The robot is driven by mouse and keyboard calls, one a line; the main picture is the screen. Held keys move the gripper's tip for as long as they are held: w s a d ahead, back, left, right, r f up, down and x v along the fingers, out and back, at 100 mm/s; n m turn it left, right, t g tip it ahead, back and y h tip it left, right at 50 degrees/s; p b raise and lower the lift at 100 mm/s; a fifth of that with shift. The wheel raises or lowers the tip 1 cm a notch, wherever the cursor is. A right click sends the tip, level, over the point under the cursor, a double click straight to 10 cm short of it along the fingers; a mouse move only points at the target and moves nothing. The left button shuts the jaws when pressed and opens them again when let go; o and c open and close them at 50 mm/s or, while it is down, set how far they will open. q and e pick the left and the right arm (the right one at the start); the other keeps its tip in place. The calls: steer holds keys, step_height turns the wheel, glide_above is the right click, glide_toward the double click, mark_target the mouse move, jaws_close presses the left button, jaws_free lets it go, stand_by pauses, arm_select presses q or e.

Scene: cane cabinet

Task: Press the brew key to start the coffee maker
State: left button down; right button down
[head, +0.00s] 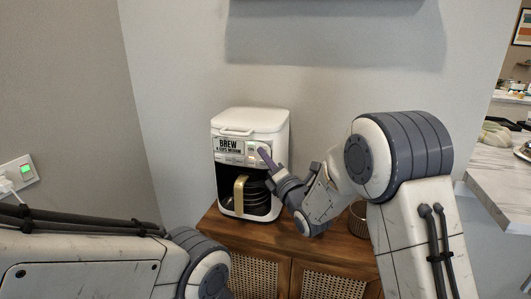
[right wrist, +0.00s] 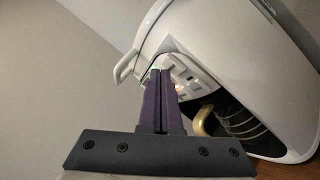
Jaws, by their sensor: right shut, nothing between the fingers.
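A white coffee maker (head: 272,121) stands on the wooden cane cabinet, with a "BREW" label and a key panel (head: 252,149) on its upper front. A dark carafe with a gold handle (head: 240,192) sits in its lower bay. My right gripper (head: 263,151) is shut and empty, its purple fingertips at the right part of the panel. In the right wrist view, the closed fingers (right wrist: 160,72) reach the panel (right wrist: 186,76) of the tilted-looking coffee maker (right wrist: 215,40). The fingertips hide part of the keys; I cannot tell whether they touch. My left gripper is out of view.
The cabinet top (head: 222,224) has a dark woven cup-like object (head: 358,220) at its right, partly behind my right arm. A marble counter (head: 500,180) stands at the right. A wall socket (head: 20,172) with a plug is at the left.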

steer(key=shift+s+a+b, duration=0.3)
steer(key=shift+s+b, duration=0.1)
steer(key=shift+s, duration=0.4)
steer(key=shift+s+a+b, duration=0.25)
steer(key=shift+s+b, duration=0.2)
steer(key=shift+s, duration=0.4)
steer(key=shift+s+a+b, duration=0.3)
steer(key=shift+s+b, duration=0.1)
steer(key=shift+s, duration=0.4)
